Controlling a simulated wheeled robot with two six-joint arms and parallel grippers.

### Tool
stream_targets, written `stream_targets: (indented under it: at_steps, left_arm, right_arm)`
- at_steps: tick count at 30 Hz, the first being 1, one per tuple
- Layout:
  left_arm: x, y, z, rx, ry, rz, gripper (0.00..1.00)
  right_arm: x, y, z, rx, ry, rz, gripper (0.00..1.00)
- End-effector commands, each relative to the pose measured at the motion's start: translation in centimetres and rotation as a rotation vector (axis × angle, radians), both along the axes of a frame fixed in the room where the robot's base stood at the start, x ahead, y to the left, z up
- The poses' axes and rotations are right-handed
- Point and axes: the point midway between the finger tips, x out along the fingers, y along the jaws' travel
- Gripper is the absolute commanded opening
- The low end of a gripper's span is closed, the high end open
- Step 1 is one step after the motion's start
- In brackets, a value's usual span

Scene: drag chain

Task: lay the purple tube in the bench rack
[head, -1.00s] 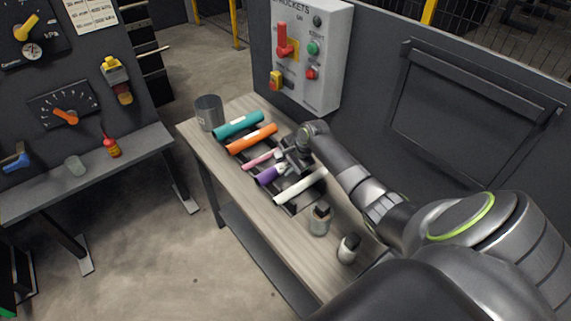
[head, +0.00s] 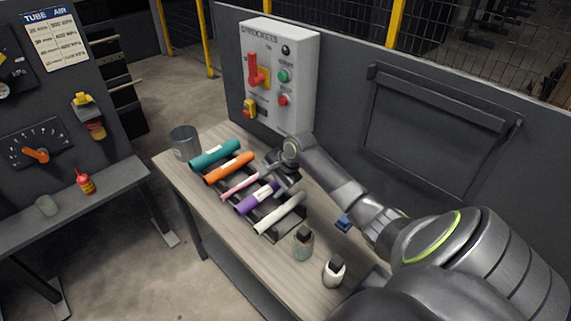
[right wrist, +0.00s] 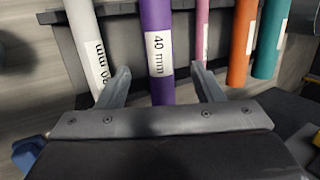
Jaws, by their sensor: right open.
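The purple tube (head: 257,198), with a white label, lies in the dark bench rack (head: 289,219), between the thin pink tube and the white tube. In the right wrist view the purple tube (right wrist: 158,50) reads "40 mm" and runs between my fingers. My right gripper (head: 282,182) is at the tube's far end, beside the wall side of the rack. In the right wrist view my right gripper (right wrist: 161,72) is open, with a gap to the tube on both sides. My left gripper is not in view.
White (head: 280,213), pink (head: 240,185), orange (head: 229,168) and teal (head: 215,154) tubes lie in the same rack. A grey metal cup (head: 185,143) stands at the bench's left end.

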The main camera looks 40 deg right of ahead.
Motion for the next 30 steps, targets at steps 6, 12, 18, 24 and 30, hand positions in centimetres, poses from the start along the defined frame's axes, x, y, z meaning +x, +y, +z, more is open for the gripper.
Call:
stream_targets:
  at_steps: [6,12,18,24,30]
  left_arm:
    - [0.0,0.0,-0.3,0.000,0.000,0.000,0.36]
    - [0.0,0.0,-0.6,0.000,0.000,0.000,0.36]
    - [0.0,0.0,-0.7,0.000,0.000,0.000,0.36]
    - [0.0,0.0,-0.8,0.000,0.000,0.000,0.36]
    - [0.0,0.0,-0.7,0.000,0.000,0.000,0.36]
  right_arm:
    - [-2.0,-1.0,4.2,-0.005,-0.003,0.001,0.61]
    - [-3.7,-1.7,7.8,-0.004,-0.001,0.002,0.61]
    - [-4.6,-2.0,9.8,0.000,-0.001,0.001,0.61]
    - [-4.9,-2.1,10.3,0.001,0.000,0.000,0.61]
    - [-4.9,-2.1,10.3,0.001,0.000,0.000,0.61]
